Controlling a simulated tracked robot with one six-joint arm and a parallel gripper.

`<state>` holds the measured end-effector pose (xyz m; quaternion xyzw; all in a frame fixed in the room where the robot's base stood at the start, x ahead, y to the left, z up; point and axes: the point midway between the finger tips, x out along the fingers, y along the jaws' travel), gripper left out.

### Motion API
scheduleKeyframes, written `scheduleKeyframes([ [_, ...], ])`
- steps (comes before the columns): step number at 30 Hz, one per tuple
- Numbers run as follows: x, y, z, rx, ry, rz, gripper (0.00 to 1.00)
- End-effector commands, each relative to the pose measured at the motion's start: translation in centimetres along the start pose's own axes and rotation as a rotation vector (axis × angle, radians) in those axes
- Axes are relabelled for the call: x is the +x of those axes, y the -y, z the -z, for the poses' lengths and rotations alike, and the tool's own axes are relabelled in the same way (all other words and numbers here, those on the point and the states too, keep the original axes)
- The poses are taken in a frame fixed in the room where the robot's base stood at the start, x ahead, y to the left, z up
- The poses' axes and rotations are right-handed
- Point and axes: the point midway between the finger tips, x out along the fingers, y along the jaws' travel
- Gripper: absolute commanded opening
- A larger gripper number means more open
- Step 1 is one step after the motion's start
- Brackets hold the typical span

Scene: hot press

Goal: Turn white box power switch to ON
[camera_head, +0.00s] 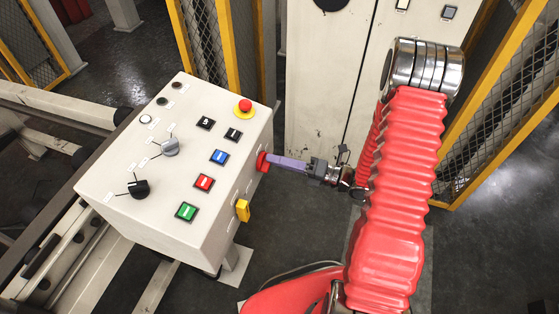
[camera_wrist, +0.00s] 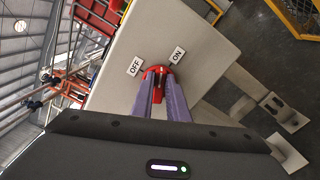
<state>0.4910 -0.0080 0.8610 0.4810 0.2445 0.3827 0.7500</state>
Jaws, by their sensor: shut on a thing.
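The white box (camera_head: 150,180) is a control box with buttons and knobs on its sloped top. Its red power switch (camera_head: 262,162) sticks out of its right side wall. In the wrist view the red switch (camera_wrist: 158,72) lies between an OFF label (camera_wrist: 134,67) on the left and an ON label (camera_wrist: 177,55) on the right. I cannot tell for sure which label it points to. My gripper (camera_head: 272,161) has purple fingers. They are shut on the switch, one on each side of its red handle, and cover part of it.
A red emergency button (camera_head: 245,106) stands on the top. Yellow-framed mesh fences (camera_head: 213,50) and a tall pale cabinet (camera_head: 325,75) are behind. Dark floor is clear between box and cabinet.

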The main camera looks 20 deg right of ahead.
Motion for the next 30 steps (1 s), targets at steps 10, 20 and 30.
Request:
scheduleKeyframes([
  [10, 0.10, 0.50, 0.21, 0.292, -0.004, 0.001, 0.00],
  [20, 0.08, 0.76, 0.30, 0.431, -0.004, 0.004, 0.00],
  [30, 0.06, 0.85, 0.33, 0.451, -0.003, 0.006, 0.00],
])
